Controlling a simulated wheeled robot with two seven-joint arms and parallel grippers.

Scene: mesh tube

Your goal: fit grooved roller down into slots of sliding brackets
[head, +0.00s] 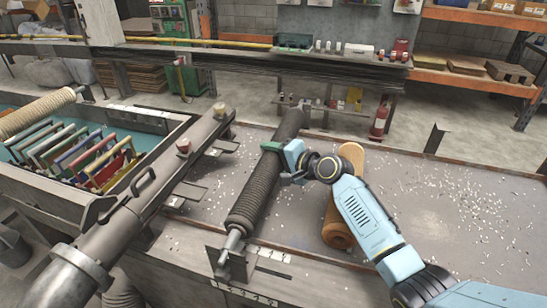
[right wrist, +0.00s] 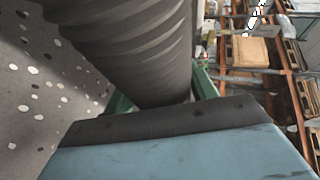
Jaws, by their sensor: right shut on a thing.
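The dark grooved roller (head: 258,190) lies lengthwise across the middle of the table in the head view. My right gripper (head: 274,148) is shut on it past its middle. The far end's seating is unclear. My left gripper is not in view.
A long dark pipe-like beam (head: 165,172) runs along the left. A teal-lined bin (head: 150,119) holds coloured frames. The speckled table (head: 450,215) is clear at right except for scattered white bits.

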